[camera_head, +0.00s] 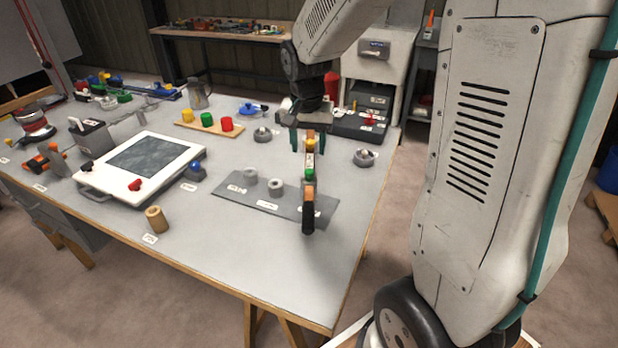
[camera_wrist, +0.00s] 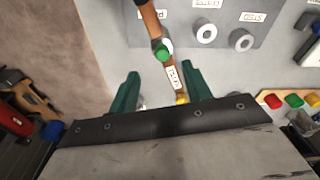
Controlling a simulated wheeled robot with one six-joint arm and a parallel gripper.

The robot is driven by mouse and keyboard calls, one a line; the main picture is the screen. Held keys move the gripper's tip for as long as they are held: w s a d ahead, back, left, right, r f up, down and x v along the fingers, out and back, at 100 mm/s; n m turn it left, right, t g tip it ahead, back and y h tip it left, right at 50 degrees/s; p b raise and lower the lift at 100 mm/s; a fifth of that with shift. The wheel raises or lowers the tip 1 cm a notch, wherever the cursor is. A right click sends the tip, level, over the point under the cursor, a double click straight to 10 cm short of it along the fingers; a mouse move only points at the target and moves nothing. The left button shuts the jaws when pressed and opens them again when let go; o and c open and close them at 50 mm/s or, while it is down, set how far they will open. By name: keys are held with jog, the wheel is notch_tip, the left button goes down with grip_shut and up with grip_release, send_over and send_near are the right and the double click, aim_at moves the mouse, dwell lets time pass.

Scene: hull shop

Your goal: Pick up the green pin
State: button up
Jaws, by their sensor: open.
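A small green pin (camera_head: 309,174) stands out on a narrow strip with a brown, black-ended part at its near end. In the wrist view the green pin (camera_wrist: 162,50) has a round top and lies just past the fingertips, roughly in line with the gap. A white marked piece and a yellow piece (camera_wrist: 182,98) follow it along the strip. My gripper (camera_head: 308,147) is open and empty above the strip. Its two teal fingers (camera_wrist: 158,72) are apart in the wrist view, not closed on anything. Another green peg (camera_head: 207,119) stands on a wooden board between yellow and red ones.
A grey plate (camera_head: 262,203) with grey rings lies beside the strip. A white framed screen (camera_head: 143,165), a wooden cylinder (camera_head: 156,219) and a metal jug (camera_head: 198,93) stand to the left. Black trays (camera_head: 362,122) are behind right. The front of the table is clear.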

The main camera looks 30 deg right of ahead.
aim_at(309, 170)
jog(key=shift+w+d+f, duration=0.2)
jog(key=shift+w+f, duration=0.1)
jog(key=shift+f, duration=0.15)
jog(key=shift+w+d+f, duration=0.2)
jog(key=shift+w+f, duration=0.05)
jog(key=shift+f, duration=0.2)
jog(key=f, duration=0.7)
jog(key=shift+w+d+f, duration=0.1)
jog(key=shift+w+d, duration=0.25)
jog(key=c, duration=1)
